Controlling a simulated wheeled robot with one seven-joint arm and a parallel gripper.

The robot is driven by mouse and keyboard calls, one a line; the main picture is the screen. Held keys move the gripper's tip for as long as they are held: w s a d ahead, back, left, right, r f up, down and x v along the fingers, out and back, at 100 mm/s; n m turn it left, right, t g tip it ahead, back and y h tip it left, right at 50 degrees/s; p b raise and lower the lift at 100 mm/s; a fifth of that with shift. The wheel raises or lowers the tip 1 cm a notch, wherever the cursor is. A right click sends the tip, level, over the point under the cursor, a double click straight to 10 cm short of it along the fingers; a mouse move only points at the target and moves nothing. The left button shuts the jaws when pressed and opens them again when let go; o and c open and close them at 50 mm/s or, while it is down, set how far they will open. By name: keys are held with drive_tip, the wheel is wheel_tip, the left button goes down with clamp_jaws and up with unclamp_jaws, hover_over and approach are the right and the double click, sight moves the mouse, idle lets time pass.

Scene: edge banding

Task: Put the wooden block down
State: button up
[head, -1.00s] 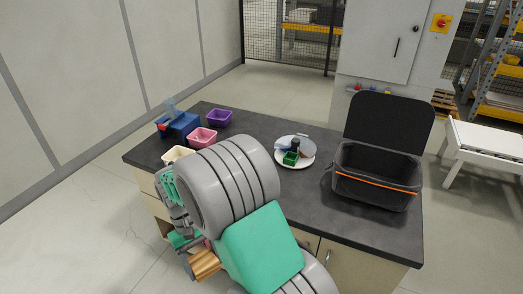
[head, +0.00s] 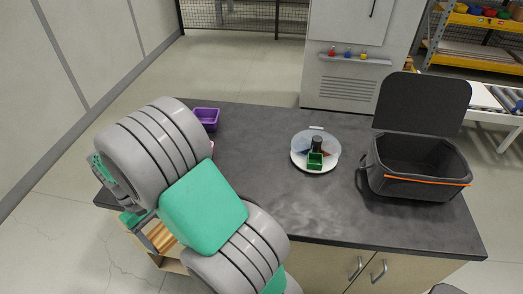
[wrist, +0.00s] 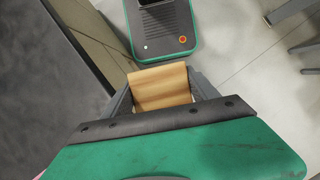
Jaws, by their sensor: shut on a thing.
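The wooden block (wrist: 160,88) is pale brown with visible grain. In the wrist view it sits between the two grey fingers of my gripper (wrist: 162,94), which is shut on it. In the head view the block (head: 161,238) shows only partly at the lower left, beside the counter's front, with my arm covering much of the gripper. In the wrist view the block is over the floor side, to the right of the counter edge, apart from the counter top.
The dark counter (head: 250,190) has clear room in its middle. On it are a round white tray (head: 300,163) with small items, an open black case (head: 418,190) at right, and a purple bin (head: 206,117) at back left. My arm hides the left part.

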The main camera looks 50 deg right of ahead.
drive_tip(key=s+d+r+n+h+b, duration=0.1)
drive_tip(key=s+d+b, duration=0.1)
drive_tip(key=d, duration=0.6)
drive_tip(key=s+d+r+n+b, duration=0.1)
drive_tip(key=s+d, duration=0.1)
drive_tip(key=d, duration=0.6)
drive_tip(key=s+d+r+n+h+b, duration=0.1)
drive_tip(key=s+d+r+n+b, duration=0.25)
drive_tip(key=s+d, duration=0.9)
drive_tip(key=shift+t, duration=0.3)
drive_tip(key=d+f, duration=0.3)
drive_tip(key=d, duration=0.1)
drive_tip(key=s+d+f, duration=0.1)
drive_tip(key=d+f, duration=0.2)
drive_tip(key=d, duration=0.1)
drive_tip(key=d+f, duration=0.3)
drive_tip(key=d, duration=0.2)
drive_tip(key=shift+s+p, duration=0.35)
drive_tip(key=f, duration=0.3)
drive_tip(key=shift+d+f, duration=0.25)
drive_tip(key=shift+f, duration=0.1)
